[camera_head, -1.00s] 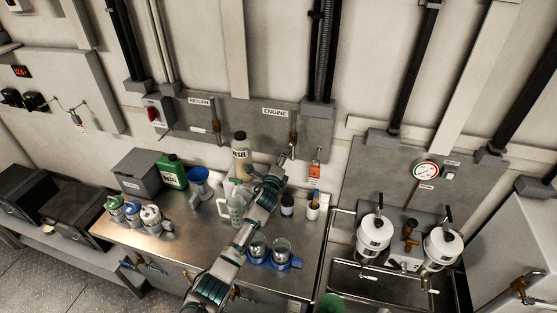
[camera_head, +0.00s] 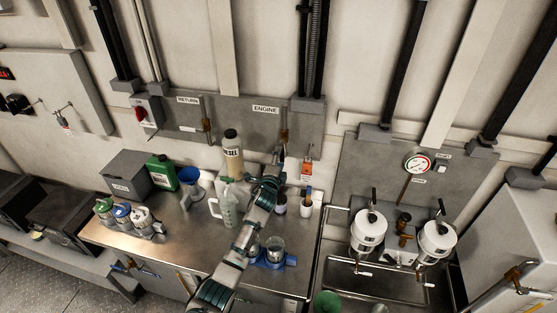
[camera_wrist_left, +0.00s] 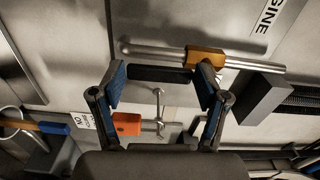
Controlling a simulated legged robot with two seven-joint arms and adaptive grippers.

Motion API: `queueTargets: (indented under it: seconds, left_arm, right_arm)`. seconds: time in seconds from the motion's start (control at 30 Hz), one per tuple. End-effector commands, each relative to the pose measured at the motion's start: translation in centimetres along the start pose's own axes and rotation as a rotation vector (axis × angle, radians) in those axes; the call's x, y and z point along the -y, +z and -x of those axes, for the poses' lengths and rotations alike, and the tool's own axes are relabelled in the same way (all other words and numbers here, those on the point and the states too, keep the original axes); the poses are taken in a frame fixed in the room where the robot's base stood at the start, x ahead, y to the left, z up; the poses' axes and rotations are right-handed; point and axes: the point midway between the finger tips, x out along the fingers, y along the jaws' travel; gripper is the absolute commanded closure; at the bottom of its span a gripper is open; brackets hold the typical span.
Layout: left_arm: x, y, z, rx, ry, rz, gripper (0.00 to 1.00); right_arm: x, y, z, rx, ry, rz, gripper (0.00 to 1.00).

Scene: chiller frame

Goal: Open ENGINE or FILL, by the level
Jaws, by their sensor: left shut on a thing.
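The ENGINE label (camera_head: 265,109) is on a grey wall panel, with the brass ENGINE valve (camera_head: 285,134) on a thin vertical pipe to its right. My left gripper (camera_head: 278,154) is at this valve's lower end. In the left wrist view, the valve's brass body (camera_wrist_left: 205,58) sits on the pipe, and its black handle (camera_wrist_left: 158,74) lies nearly along the pipe. The handle is between the two fingers of my left gripper (camera_wrist_left: 161,82), which is shut on it. I see no FILL label or level reading that I can make out. My right gripper is not in view.
The RETURN valve (camera_head: 207,126) is left of ENGINE. Below, the bench holds a DIESEL bottle (camera_head: 232,152), a clear jug (camera_head: 229,207) and a green can (camera_head: 161,173). Two white filters (camera_head: 369,228) stand at right.

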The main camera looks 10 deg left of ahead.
Motion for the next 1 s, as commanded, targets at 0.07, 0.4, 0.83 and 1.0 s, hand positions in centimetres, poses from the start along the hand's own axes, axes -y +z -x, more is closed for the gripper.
queueTargets:
  seconds: [0.07,0.4,0.83,1.0]
  left_arm:
    - [0.4,-0.1,-0.1,-0.003,-0.005,0.010,0.88]
    - [0.2,-0.1,0.0,-0.002,-0.003,0.006,0.01]
    - [0.1,0.1,1.4,0.000,-0.003,0.001,0.01]
    - [-0.1,0.0,4.4,-0.001,-0.002,0.000,0.01]
  right_arm:
    - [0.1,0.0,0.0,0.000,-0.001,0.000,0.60]
    - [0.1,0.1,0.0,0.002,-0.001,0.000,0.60]
    - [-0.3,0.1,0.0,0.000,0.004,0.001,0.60]
    - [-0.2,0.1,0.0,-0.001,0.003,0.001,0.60]
